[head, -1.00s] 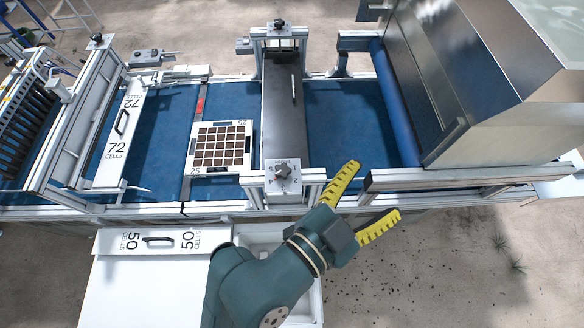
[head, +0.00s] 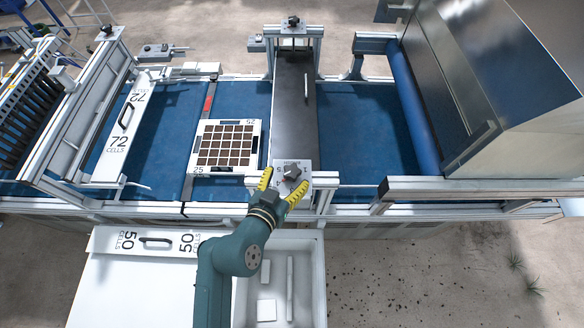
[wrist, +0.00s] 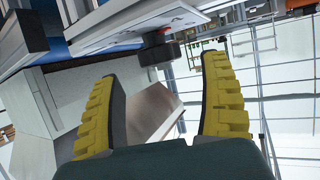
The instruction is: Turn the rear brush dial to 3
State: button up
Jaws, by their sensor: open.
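A dark knob-like dial (head: 292,172) sits on a pale scale plate (head: 306,179) at the near end of the black brush bridge (head: 295,115). A second dark knob (head: 293,21) stands at the bridge's far end. Which of them is the rear dial, and what they point to, I cannot tell. My gripper (head: 282,185) is open, with its yellow fingers apart at the near dial. In the wrist view, a dark knob (wrist: 160,50) under a pale plate (wrist: 140,27) shows ahead, between and beyond the fingertips (wrist: 160,68). It looks ungripped.
A seed tray (head: 228,146) lies on the blue belt (head: 360,130) left of the bridge. A 72 cells plate (head: 120,140) stands further left, and a 50 cells plate (head: 155,240) lies in front. A metal hopper housing (head: 490,100) is on the right. A white bin (head: 312,270) lies below my arm.

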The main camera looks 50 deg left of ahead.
aim_at(293, 170)
jog(key=x, duration=0.4)
jog(key=shift+f, duration=0.1)
jog(key=c, duration=1.2)
jog(key=shift+p, duration=0.5)
